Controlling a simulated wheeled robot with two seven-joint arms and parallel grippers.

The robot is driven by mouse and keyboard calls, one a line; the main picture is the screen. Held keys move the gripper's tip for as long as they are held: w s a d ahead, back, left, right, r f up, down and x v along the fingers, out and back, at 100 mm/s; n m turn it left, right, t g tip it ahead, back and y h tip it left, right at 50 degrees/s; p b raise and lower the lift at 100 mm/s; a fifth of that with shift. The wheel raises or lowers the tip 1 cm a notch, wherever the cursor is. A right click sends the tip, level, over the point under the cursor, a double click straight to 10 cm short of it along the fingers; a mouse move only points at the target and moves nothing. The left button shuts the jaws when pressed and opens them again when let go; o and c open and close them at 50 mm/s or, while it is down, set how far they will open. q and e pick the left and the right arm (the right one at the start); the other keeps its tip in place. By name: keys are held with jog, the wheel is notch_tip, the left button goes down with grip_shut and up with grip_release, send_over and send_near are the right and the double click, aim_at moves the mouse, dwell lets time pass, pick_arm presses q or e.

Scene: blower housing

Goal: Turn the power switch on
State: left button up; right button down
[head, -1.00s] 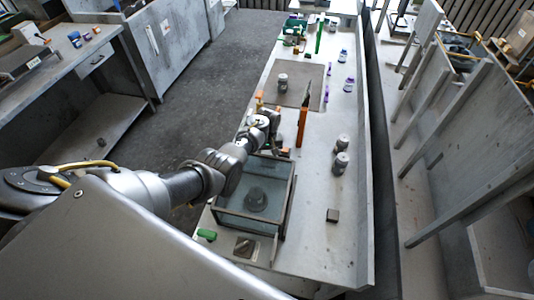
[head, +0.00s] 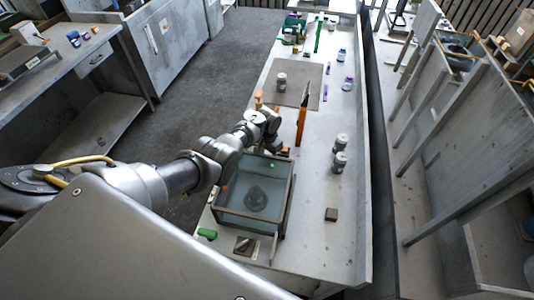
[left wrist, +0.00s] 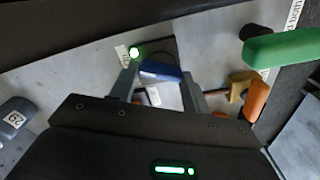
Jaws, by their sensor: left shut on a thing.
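In the left wrist view, a blue handle (left wrist: 157,72), apparently the power switch, sits on a dark plate against a pale grey surface. A round green lamp (left wrist: 134,53) glows beside its left end, next to a small white label (left wrist: 121,52). My left gripper (left wrist: 158,88) is shut on the blue handle, with one finger at each side of it. In the head view my left gripper (head: 272,142) is at the far end of the glass-walled box (head: 225,216), and my own wrist hides the switch. My right gripper is in neither current view.
Close to the gripper in the left wrist view are a green handle (left wrist: 288,48), an orange handle (left wrist: 257,99) and a yellow-brown part (left wrist: 238,86). In the head view, grey jars (head: 340,162) and a small dark block (head: 331,214) stand on the bench's right side.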

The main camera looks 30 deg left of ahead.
pick_arm(q)
jog(key=shift+m, duration=0.5)
jog(key=o, duration=1)
jog(key=shift+r, duration=0.4)
notch_tip(320, 180, up, 10)
jog(key=p, duration=0.1)
